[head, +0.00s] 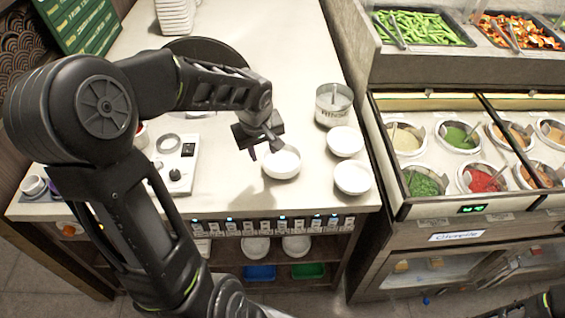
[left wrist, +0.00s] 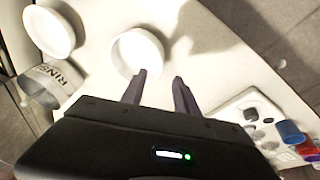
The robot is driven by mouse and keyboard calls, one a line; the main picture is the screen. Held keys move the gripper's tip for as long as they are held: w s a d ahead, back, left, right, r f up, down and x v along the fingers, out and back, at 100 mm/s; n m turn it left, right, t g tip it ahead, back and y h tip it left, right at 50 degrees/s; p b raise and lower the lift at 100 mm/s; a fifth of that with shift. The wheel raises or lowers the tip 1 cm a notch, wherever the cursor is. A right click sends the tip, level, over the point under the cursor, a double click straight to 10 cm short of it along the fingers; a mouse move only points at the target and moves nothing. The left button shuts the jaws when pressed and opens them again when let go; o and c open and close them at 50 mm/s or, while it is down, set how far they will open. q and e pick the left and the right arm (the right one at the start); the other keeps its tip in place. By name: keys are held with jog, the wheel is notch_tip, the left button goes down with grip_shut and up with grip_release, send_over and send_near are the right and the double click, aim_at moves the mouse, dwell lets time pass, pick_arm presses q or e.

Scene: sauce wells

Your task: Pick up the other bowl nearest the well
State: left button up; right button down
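Three white bowls stand on the pale counter: one under my left gripper (head: 281,164), one at the back right (head: 345,141), and one at the front right (head: 352,179), nearest the sauce-well unit. My left gripper (head: 262,148) is over the left rim side of the first bowl. In the left wrist view its two fingers (left wrist: 160,82) are apart with nothing between them. That view shows a bowl (left wrist: 137,53) just beyond the left fingertip; contact cannot be told. Another bowl (left wrist: 49,33) is at upper left. My right gripper is not seen.
A labelled rinse container (head: 333,106) holding a utensil stands behind the bowls. Sauce wells (head: 459,137) with ladles fill the unit at right, with its raised edge beside the counter. A white scale-like device (head: 175,165) is at left. Some counter around the bowls is clear.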

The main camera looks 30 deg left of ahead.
aim_at(265, 162)
pick_arm(q)
jog(key=shift+x, duration=1.2)
jog(key=shift+p+x, duration=0.7)
jog(key=shift+x, duration=1.9)
jog(key=shift+w+a, duration=0.1)
jog(key=shift+a, duration=0.05)
grip_shut()
jog(key=shift+r, duration=0.1)
